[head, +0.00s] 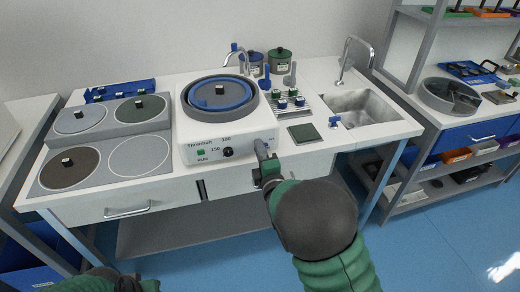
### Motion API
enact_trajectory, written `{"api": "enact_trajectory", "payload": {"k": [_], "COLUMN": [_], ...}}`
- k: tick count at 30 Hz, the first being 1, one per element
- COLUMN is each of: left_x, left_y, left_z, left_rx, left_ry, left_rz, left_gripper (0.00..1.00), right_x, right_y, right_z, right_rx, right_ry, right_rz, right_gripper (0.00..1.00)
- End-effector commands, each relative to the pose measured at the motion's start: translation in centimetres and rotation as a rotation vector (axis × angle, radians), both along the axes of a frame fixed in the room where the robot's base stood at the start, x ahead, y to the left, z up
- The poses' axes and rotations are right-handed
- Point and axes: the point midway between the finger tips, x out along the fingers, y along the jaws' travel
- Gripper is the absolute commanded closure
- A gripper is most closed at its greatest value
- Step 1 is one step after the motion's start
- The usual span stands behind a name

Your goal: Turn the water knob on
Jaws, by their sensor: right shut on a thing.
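The white polishing machine (185,135) stands on the counter, with a round bowl and blue disc on top. Its front panel carries a green switch (201,152) and a black knob (228,151). My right gripper (261,148) is at the right end of this panel, shut on what seems to be the water knob, which the fingers hide. How far the knob is turned cannot be seen. My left gripper (128,284) is at the bottom edge, low and left, far from the machine, with its fingers too cut off to judge.
A slim curved tap (235,48) stands behind the bowl. To the right are a grey square pad (303,133), a small blue-topped item (334,121) and a sink (372,108) with a tall faucet (352,60). A panel of round discs (140,155) lies left of the machine.

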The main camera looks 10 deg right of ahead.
Motion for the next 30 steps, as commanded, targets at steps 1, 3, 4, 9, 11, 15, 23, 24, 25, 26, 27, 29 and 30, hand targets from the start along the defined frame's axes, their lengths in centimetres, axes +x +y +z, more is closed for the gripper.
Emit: {"api": "enact_trajectory", "payload": {"k": [1, 3, 4, 9, 11, 15, 23, 24, 25, 26, 27, 29, 30], "left_x": [0.0, 0.0, 0.0, 0.0, 0.0, 0.0, 0.0, 0.0, 0.0, 0.0, 0.0, 0.0, 0.0], "left_y": [0.0, 0.0, 0.0, 0.0, 0.0, 0.0, 0.0, 0.0, 0.0, 0.0, 0.0, 0.0, 0.0], "left_z": [-0.1, -0.1, -0.1, -0.1, -0.1, -0.1, 0.1, 0.2, 0.3, 0.4, 0.6, 0.8, 1.0], "left_rx": [0.000, 0.000, 0.000, 0.000, 0.000, 0.000, 0.000, 0.000, 0.000, 0.000, 0.000, 0.000, 0.000], "left_ry": [0.000, 0.000, 0.000, 0.000, 0.000, 0.000, 0.000, 0.000, 0.000, 0.000, 0.000, 0.000, 0.000], "left_rz": [0.000, 0.000, 0.000, 0.000, 0.000, 0.000, 0.000, 0.000, 0.000, 0.000, 0.000, 0.000, 0.000], "left_gripper": [0.65, 0.65, 0.65, 0.65, 0.65, 0.65, 0.65, 0.65, 0.65, 0.65, 0.65, 0.65, 0.65], "right_x": [-0.2, -0.2, -0.2, -0.2, -0.2, -0.1, -0.7, -1.2, -1.7, -2.3, -3.3, -5.0, -6.2], "right_y": [0.3, 0.3, 0.3, 0.4, 0.3, 0.2, 0.1, 0.1, 0.1, 0.1, 0.1, 0.1, 0.1], "right_z": [-0.7, -0.7, -0.7, -0.7, -0.7, -0.4, -0.2, -0.2, -0.2, -0.1, -0.1, -0.1, -0.1], "right_rx": [-0.002, -0.002, -0.002, -0.001, 0.000, 0.000, 0.001, 0.001, 0.001, 0.001, 0.000, 0.001, 0.000], "right_ry": [0.016, 0.016, 0.017, 0.017, 0.015, 0.010, 0.007, 0.007, 0.008, 0.007, 0.009, 0.009, 0.010], "right_rz": [0.007, 0.008, 0.008, 0.008, 0.007, 0.005, 0.003, 0.003, 0.003, 0.003, 0.003, 0.004, 0.004], "right_gripper": [1.00, 1.00, 1.00, 0.79, 0.71, 0.66, 0.66, 0.66, 0.66, 0.66, 0.66, 0.66, 0.66]}}
